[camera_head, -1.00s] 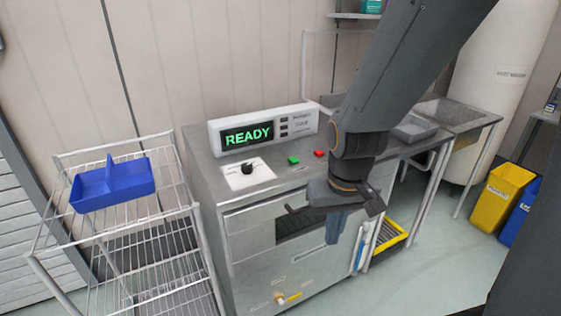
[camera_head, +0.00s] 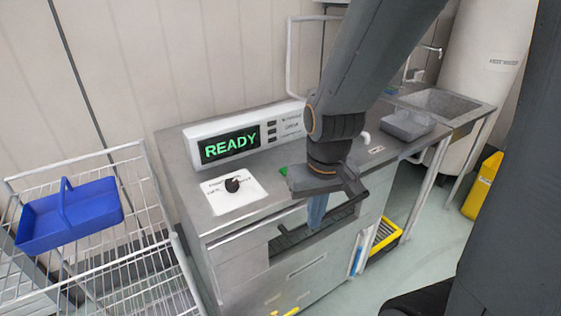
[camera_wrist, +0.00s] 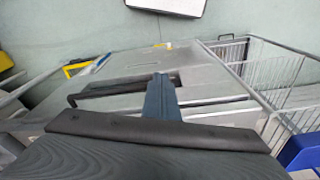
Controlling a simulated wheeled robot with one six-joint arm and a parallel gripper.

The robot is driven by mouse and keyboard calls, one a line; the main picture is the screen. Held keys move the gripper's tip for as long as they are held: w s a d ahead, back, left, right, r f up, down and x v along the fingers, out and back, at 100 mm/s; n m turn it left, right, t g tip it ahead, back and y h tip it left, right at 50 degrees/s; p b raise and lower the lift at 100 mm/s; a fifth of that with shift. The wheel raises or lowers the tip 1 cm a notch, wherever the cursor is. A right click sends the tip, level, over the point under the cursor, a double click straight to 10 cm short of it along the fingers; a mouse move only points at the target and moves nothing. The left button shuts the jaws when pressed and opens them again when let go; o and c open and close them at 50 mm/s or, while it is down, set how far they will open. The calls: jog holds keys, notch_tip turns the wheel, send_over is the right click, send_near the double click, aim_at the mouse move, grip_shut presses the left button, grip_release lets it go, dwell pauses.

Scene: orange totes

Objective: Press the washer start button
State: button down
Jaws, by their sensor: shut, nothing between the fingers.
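The washer (camera_head: 190,185) is a grey metal cabinet with a display panel (camera_head: 230,143) reading READY in green. A black knob (camera_head: 232,185) sits on a white plate on its top. A green button (camera_head: 283,171) shows partly at the left edge of my wrist; the red button is hidden behind my arm. My gripper (camera_head: 316,212) is shut and empty, pointing down in front of the washer's front edge, by the dark open slot (camera_head: 310,232). In the wrist view my gripper's blue fingers (camera_wrist: 161,98) are together over the slot; no button shows there.
A wire rack cart (camera_head: 140,240) with a blue caddy (camera_head: 70,212) stands at the left. A sink counter (camera_head: 455,108) with a grey tray (camera_head: 408,124) is at the right. A yellow bin (camera_head: 482,186) stands on the floor beyond.

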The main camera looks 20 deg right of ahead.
jog(key=w+d+r+n+t+p, duration=0.2)
jog(key=w+d+r+n+p, duration=0.1)
jog(key=w, duration=0.5)
jog(key=w+d+r+n+t+p, duration=0.2)
jog(key=w+n+t+p, duration=0.15)
jog(key=w, duration=0.45)
jog(key=w+a+r+n+t+y+p, duration=0.1)
jog(key=w+a+r+n+y+p, duration=0.2)
jog(key=w+n, duration=0.5)
jog(key=shift+a+y+p, duration=0.5)
jog(key=shift+a+y, duration=0.05)
jog(key=shift+y, duration=0.25)
notch_tip(320, 180, down, 6)
jog(key=b, duration=0.6)
jog(key=shift+r+b, duration=0.15)
jog(key=shift+b, duration=0.25)
jog(key=shift+f+b, duration=1.2)
jog(key=shift+f, duration=0.25)
jog(key=shift+f, duration=0.1)
